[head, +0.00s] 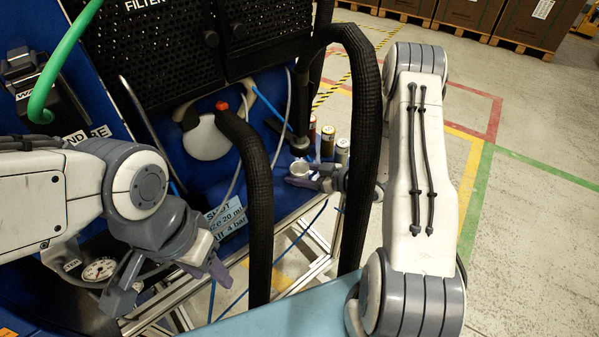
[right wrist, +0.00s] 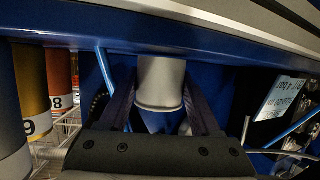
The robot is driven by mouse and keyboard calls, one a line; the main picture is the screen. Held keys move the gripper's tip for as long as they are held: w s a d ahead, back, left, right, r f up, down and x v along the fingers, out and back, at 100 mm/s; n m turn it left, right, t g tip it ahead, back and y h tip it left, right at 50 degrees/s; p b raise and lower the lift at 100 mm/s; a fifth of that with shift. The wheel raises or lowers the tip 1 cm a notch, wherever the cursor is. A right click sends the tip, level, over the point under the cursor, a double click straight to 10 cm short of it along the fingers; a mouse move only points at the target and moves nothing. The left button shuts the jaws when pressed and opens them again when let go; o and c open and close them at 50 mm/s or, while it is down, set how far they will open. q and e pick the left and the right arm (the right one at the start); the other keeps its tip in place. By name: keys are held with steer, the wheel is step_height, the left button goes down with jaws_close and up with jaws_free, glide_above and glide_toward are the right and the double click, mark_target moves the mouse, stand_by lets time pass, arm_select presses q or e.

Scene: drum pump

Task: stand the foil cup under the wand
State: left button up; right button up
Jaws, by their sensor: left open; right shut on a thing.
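The foil cup (right wrist: 160,85) is pale silver and sits between the two dark fingers of my right gripper (right wrist: 165,105) in the right wrist view. In the head view the cup (head: 300,168) is small and bright at the tips of my right gripper (head: 305,180), in front of the blue machine. My right gripper is shut on it. My left gripper (head: 213,262) is open and empty at the lower left, well apart from the cup. I cannot clearly make out the wand; black hoses hide part of the machine.
Thick black hoses (head: 258,220) hang in front of the machine and by my right arm. Several numbered cans (right wrist: 30,90) stand left of the cup in the right wrist view. A label plate (head: 226,217) and a metal frame (head: 310,262) are below. Open floor lies right.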

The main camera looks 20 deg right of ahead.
steer(key=shift+f, duration=0.1)
steer(key=shift+f, duration=0.15)
steer(key=o, duration=1.5)
steer(key=shift+c, duration=0.2)
steer(key=shift+s+d+r, duration=0.15)
steer(key=shift+d+r, duration=0.1)
steer(key=b+v, duration=0.1)
steer(key=v, duration=1)
steer(key=shift+s, duration=0.25)
steer(key=shift+d+r, duration=0.1)
